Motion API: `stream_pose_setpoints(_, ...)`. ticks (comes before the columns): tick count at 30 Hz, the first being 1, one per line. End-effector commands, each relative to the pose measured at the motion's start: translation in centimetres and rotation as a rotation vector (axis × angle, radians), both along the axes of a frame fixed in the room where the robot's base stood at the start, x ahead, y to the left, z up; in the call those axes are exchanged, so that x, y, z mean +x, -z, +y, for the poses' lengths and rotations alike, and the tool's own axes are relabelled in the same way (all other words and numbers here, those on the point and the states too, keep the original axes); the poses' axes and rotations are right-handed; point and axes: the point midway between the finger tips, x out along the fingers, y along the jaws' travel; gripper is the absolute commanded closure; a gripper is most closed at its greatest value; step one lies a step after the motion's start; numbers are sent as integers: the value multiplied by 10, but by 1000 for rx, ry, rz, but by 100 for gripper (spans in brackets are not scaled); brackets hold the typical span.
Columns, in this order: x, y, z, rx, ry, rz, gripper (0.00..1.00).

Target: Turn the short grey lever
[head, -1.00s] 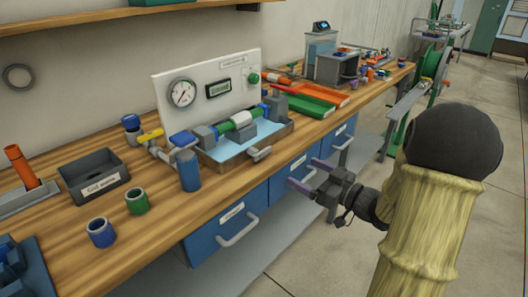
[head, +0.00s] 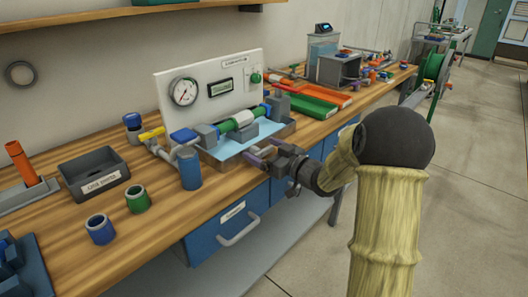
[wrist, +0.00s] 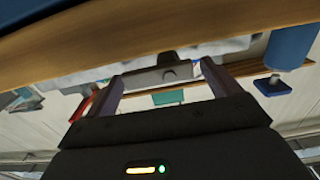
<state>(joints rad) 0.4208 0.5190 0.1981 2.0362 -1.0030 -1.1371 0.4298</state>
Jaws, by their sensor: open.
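The short grey lever (wrist: 145,78) shows in the wrist view as a grey bar with a round boss, lying crosswise between my fingertips. In the head view it is mostly hidden by my gripper at the front edge of the light-blue tray (head: 222,151). My gripper (head: 260,150) is open at that front edge, its purple fingers pointing toward the tray. In the wrist view my gripper (wrist: 162,85) has one finger near each end of the lever. I cannot tell whether either finger touches it.
A white panel with a gauge (head: 184,92) stands behind the green pipe (head: 222,125). A yellow handle (head: 151,133) and a blue cylinder (head: 189,169) are to the left. Blue drawers with a grey handle (head: 238,234) are below the bench edge.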

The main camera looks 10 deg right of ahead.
Motion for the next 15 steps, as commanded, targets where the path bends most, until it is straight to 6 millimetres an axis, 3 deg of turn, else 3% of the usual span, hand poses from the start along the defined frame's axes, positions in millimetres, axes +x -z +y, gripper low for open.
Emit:
stream_pose_setpoints(9, 3, 0, 2, 1, 1, 1, 11)
stream_pose_setpoints(15, 3, 0, 2, 1, 1, 1, 50)
